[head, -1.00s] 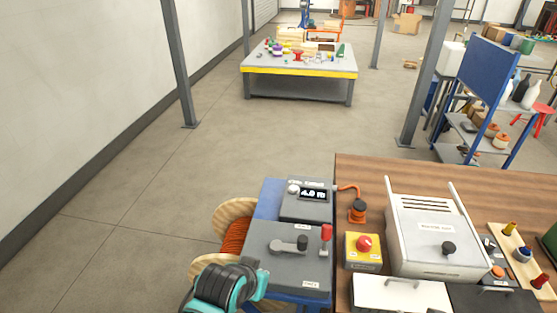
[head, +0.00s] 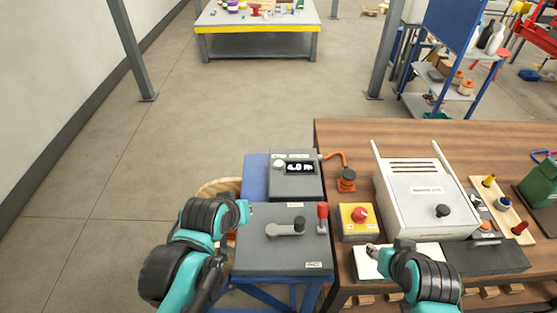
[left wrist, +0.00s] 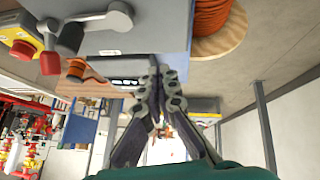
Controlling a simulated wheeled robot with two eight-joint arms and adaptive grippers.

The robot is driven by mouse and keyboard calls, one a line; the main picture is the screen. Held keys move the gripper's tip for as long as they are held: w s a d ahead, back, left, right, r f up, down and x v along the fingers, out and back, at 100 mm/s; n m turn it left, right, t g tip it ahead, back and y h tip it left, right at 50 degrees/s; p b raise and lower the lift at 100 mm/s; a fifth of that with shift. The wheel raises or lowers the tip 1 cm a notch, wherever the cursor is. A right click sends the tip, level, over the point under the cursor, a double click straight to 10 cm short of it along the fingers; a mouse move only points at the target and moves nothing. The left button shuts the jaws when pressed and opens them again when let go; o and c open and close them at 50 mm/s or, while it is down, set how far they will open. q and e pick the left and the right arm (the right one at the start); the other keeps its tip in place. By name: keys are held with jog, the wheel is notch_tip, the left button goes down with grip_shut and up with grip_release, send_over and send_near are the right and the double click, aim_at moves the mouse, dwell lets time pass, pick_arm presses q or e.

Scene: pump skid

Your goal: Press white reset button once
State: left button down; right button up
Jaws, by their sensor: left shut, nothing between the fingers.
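A white round button (head: 278,164) sits on top of a grey box (head: 295,187), left of its lit display (head: 300,168). My left gripper (head: 245,211) is near the left edge of the grey lever panel (head: 270,255), in front of and left of the button, apart from it. In the left wrist view the left gripper's fingers (left wrist: 156,66) are together with nothing between them. The display (left wrist: 124,81) shows upside down beside them; I cannot make out the button there. My right gripper (head: 373,249) is over a white panel; its jaw opening is too small to tell.
A cable spool (head: 218,187) is at left.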

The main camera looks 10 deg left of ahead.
pick_arm(q)
jog(key=w+d+r+n+p, duration=0.1)
jog(key=w+r+n+p, duration=0.2)
jog(key=w+r+n, duration=0.4)
jog(key=n+t+h+p, duration=0.2)
jog(key=n+p, duration=0.6)
jog(key=n, duration=0.6)
send_over(278, 165)
notch_tip(278, 165, down, 5)
jog(key=shift+f, duration=0.1)
jog(key=shift+b, duration=0.3)
notch_tip(278, 165, down, 9)
jog(key=b, duration=0.6)
jog(key=shift+b, duration=0.3)
jog(key=shift+f+b, duration=0.25)
jog(key=shift+b, duration=0.2)
